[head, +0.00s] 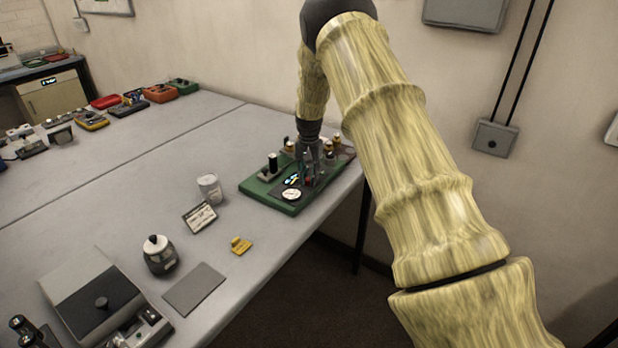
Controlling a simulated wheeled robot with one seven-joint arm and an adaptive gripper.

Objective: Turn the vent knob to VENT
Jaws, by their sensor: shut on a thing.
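A green-based apparatus (258,190) sits near the right edge of the grey table. It carries a round white dial (292,194), an upright black cylinder (272,162) and brass-coloured fittings at its back right. My gripper (311,180) points down over the right part of this base, with its fingers low among the fittings. It is shut on a small part there, seemingly the vent knob, with a bit of red showing between the fingers. The fingers hide most of that part. The VENT marking and the knob's angle are too small to read.
A white can (209,189), a small printed sign (199,217), a dark jar (160,255) and a yellow piece (241,245) stand left of the apparatus. A grey lidded box (92,295) is at front left. Several coloured devices line the back. The table's right edge is close to the base.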

